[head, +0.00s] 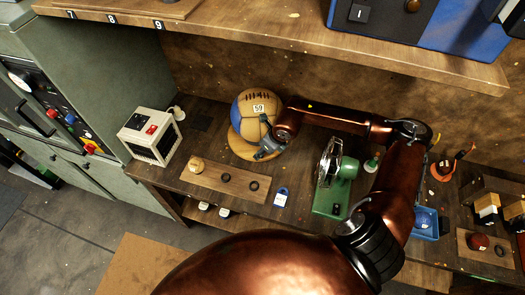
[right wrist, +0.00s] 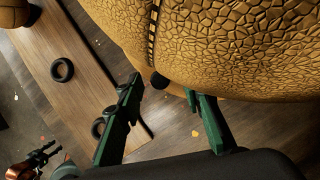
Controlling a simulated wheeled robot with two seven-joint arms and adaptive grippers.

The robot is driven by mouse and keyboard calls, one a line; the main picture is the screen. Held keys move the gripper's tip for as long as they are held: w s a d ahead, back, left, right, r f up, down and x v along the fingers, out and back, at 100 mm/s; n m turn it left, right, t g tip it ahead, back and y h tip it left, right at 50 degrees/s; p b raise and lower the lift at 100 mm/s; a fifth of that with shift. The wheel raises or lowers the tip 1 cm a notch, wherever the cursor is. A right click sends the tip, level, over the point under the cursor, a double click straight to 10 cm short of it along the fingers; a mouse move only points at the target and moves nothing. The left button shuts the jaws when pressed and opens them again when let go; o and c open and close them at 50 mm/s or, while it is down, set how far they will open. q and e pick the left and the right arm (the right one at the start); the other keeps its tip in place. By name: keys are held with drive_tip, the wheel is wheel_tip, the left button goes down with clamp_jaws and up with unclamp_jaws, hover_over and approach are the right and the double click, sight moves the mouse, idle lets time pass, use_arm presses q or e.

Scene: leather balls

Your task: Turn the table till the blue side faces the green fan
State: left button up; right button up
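A large tan leather ball (head: 257,105) with a "59" tag and a blue patch (head: 238,112) sits on a round wooden turntable (head: 237,147). The blue patch faces left. The green fan (head: 337,175) stands to the right on the table, its cage turned left toward the ball. My right gripper (head: 268,152) is at the ball's lower right, near the turntable rim. In the right wrist view, its fingers (right wrist: 163,84) are apart below the tan leather (right wrist: 225,45), with a small black knob (right wrist: 159,80) between or just beyond the tips; contact is unclear. My left gripper is out of view.
A white box with a red switch (head: 152,134) stands left of the ball. A wooden board (head: 226,183) with a small ball and black rings lies in front. A blue tag (head: 281,196) lies by the fan. A shelf (head: 290,38) overhangs behind.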

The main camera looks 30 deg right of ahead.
clamp_jaws()
idle(0.4)
idle(0.4)
